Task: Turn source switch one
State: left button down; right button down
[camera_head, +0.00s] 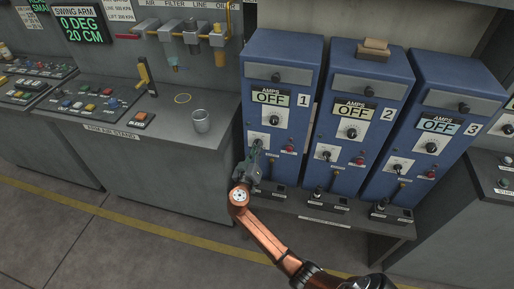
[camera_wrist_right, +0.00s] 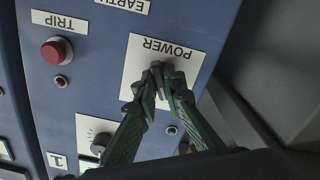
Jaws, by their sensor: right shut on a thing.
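Source cabinet one (camera_head: 281,62) is the blue cabinet marked 1, left of the other two in the head view. Its AMPS display (camera_head: 271,97) reads OFF. My right gripper (camera_head: 256,149) is at the cabinet's lower left front. In the right wrist view, which is upside down, my right gripper (camera_wrist_right: 161,77) is shut on the switch at the white POWER plate (camera_wrist_right: 133,66). Its fingertips hide most of the switch, so I cannot tell its angle. A red TRIP button (camera_wrist_right: 57,49) is beside the plate. My left gripper is not in view.
Blue cabinets two (camera_head: 368,68) and three (camera_head: 449,78) stand to the right, their displays also reading OFF. A bench (camera_head: 135,112) with a metal cup (camera_head: 201,122) is to the left. Open floor (camera_head: 120,232) lies in front, with a yellow line.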

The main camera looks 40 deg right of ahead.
dwell(0.4)
jog(key=c, duration=2)
grip_release()
jog(key=v, duration=1.2)
jog(key=shift+f, duration=0.1)
